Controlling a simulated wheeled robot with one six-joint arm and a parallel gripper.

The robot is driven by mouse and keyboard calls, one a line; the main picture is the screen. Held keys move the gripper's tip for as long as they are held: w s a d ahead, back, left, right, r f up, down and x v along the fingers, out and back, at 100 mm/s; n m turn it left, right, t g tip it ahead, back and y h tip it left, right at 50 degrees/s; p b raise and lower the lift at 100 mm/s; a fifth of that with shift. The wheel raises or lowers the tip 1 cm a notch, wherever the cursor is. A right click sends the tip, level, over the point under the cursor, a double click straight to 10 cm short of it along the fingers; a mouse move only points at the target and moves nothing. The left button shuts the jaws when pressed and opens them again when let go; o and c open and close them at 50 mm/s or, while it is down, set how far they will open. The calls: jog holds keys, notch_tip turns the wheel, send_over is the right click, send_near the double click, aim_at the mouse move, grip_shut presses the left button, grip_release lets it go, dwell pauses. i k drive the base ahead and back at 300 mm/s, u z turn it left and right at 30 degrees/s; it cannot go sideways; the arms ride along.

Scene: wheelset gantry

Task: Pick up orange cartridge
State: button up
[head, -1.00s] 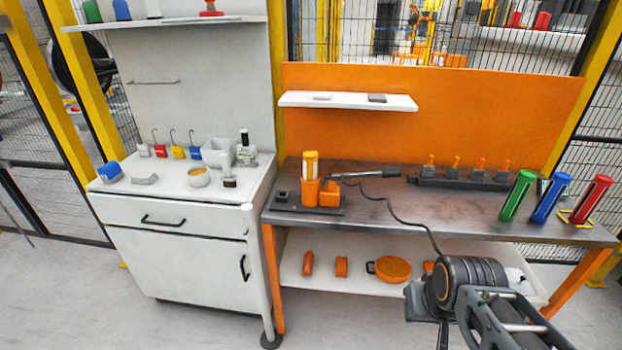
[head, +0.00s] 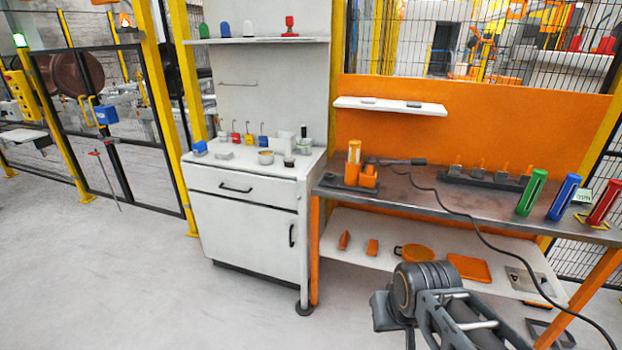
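An upright orange cartridge (head: 354,155) with a pale yellow-orange body stands in an orange holder on a dark base at the left end of the metal workbench (head: 420,190). Green (head: 532,192), blue (head: 564,197) and red (head: 604,203) cartridges lean in stands at the bench's right end. My arm shows at the bottom, right of centre, in front of the lower shelf and well short of the orange cartridge. The fingers of my gripper do not show.
A white cabinet (head: 245,215) with small items on top stands left of the bench. A black cable (head: 480,235) runs from the bench top down to the right. The lower shelf (head: 345,222) holds orange items. The floor at left is clear.

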aim_at(355, 148)
jog(key=u, duration=0.4)
jog(key=k, duration=0.2)
jog(key=z, duration=0.7)
jog(key=i, duration=1.5)
jog(key=u, duration=1.05)
jog(key=i, duration=0.3)
jog(key=u, duration=0.5)
